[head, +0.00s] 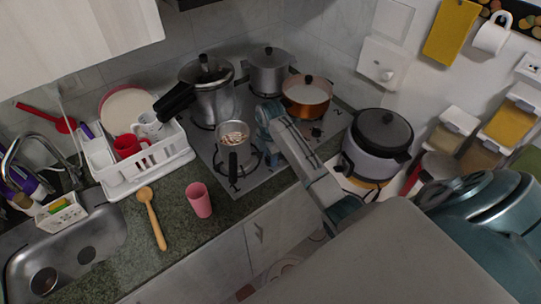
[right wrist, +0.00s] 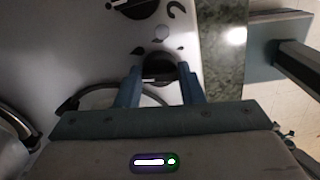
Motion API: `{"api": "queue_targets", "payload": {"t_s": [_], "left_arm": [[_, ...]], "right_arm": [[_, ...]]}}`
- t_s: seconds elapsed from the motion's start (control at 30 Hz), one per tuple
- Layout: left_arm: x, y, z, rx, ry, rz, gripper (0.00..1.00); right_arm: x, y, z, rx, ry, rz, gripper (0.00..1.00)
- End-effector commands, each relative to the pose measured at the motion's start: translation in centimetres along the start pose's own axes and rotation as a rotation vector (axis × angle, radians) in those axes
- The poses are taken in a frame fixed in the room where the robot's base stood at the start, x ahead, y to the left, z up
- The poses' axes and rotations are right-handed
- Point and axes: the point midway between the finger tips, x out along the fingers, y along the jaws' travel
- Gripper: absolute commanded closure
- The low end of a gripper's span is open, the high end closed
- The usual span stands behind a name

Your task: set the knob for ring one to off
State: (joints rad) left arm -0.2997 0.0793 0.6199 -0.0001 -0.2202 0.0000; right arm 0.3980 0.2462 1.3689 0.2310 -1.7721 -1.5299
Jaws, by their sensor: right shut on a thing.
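The steel cooktop (head: 250,186) has black knobs on its surface. In the right wrist view one black knob (right wrist: 158,66) with a pale line across it sits between the two blue-grey fingers of my right gripper (right wrist: 160,76), which is shut on it. A second black knob (right wrist: 136,7) shows at the top edge of that view. In the head view my right gripper (head: 268,114) is over the cooktop, and its arm hides part of the surface and the held knob. I cannot tell which ring the held knob serves. My left gripper is not in view.
A pressure cooker (head: 212,98), a steel pot (head: 268,74), a copper pan (head: 306,97) and a small saucepan (head: 235,146) stand on the cooktop. A rice cooker (head: 378,140) stands right of it. A pink cup (head: 199,199) and wooden spoon (head: 153,217) are on the counter.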

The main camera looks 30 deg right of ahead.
Motion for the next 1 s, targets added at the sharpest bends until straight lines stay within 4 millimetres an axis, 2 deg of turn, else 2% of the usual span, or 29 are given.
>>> {"api": "queue_targets", "payload": {"t_s": [0.63, 0.67, 0.77, 1.0], "left_arm": [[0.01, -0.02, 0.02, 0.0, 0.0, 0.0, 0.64], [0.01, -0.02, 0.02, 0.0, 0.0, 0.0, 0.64], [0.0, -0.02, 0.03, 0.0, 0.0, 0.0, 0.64], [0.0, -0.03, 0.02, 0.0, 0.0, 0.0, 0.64]], "right_arm": [[0.04, -0.01, -0.12, -0.05, 0.003, 0.0, 0.88], [0.04, -0.01, -0.12, -0.05, 0.003, 0.0, 0.62], [0.04, -0.01, -0.1, -0.05, 0.002, 0.0, 0.44], [-0.04, 0.03, -0.04, -0.049, 0.001, 0.0, 0.44]]}}
